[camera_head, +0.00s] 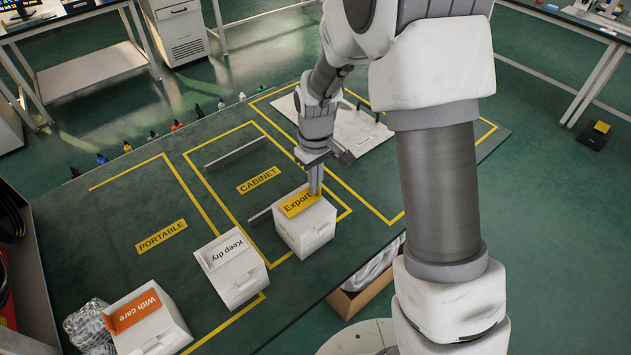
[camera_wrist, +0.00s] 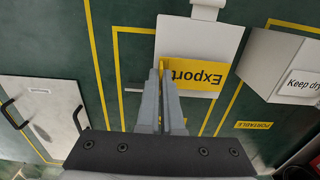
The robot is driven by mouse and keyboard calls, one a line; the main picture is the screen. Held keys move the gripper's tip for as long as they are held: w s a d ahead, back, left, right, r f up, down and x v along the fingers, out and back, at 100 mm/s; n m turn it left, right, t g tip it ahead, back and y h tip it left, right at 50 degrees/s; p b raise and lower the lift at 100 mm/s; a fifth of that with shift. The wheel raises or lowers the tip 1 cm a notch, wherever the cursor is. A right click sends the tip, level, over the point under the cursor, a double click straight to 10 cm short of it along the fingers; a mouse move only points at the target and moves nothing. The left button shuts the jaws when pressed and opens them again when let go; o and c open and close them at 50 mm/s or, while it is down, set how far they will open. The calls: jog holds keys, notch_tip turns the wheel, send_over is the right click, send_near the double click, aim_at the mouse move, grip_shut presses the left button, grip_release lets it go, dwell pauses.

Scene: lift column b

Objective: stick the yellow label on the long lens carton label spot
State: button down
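The yellow label (camera_head: 299,203) reads "Export" and lies over the top of a white carton (camera_head: 306,234). It shows upside down in the wrist view (camera_wrist: 198,76), with the carton (camera_wrist: 184,42) under and beyond it. My gripper (camera_head: 315,184) is at the label's far right end. In the wrist view, my fingers (camera_wrist: 164,72) are close together around a yellow part at the label's left end. I cannot tell whether the label touches the carton top. No writing that names the long lens carton is legible.
A white carton with a "Keep dry" label (camera_head: 226,250) and one with an orange "With care" label (camera_head: 134,311) stand to the left. Yellow-lined areas marked "CABINET" (camera_head: 259,181) and "PORTABLE" (camera_head: 162,236) lie behind. A white panel with handles (camera_head: 358,133) lies at the back.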

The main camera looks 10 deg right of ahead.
jog(key=shift+f+b, duration=0.3)
jog(key=shift+f, duration=0.15)
dwell(0.5)
jog(key=c, duration=1)
grip_release()
notch_tip(320, 180, up, 18)
jog(key=p, duration=0.1)
jog(key=shift+f+p, duration=0.25)
jog(key=shift+p, duration=0.1)
